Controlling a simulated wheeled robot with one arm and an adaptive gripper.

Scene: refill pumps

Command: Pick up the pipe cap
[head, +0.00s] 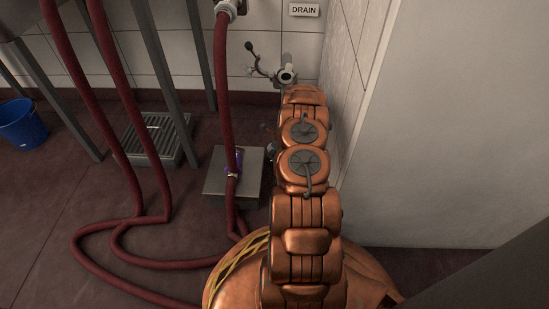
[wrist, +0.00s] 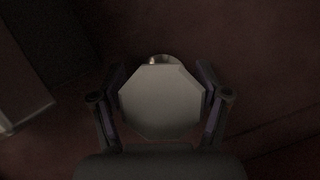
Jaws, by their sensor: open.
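In the wrist view, a pale grey eight-sided piece (wrist: 160,98), which looks like the pipe cap, sits between the two fingers of my gripper (wrist: 161,82). The fingers are open, one on each side of it. Whether either finger touches it, I cannot tell in the dim light. A light round edge shows just beyond its far side. In the head view, my copper arm reaches forward and hides the cap and most or all of the gripper.
A drain pipe with a lever valve (head: 287,75) is on the wall beyond my arm. A metal box (head: 219,186) stands left of the arm, with a red hose (head: 222,100) running down over it. A floor grate (head: 160,140) and blue bucket (head: 22,124) are farther left. A pale wall closes the right.

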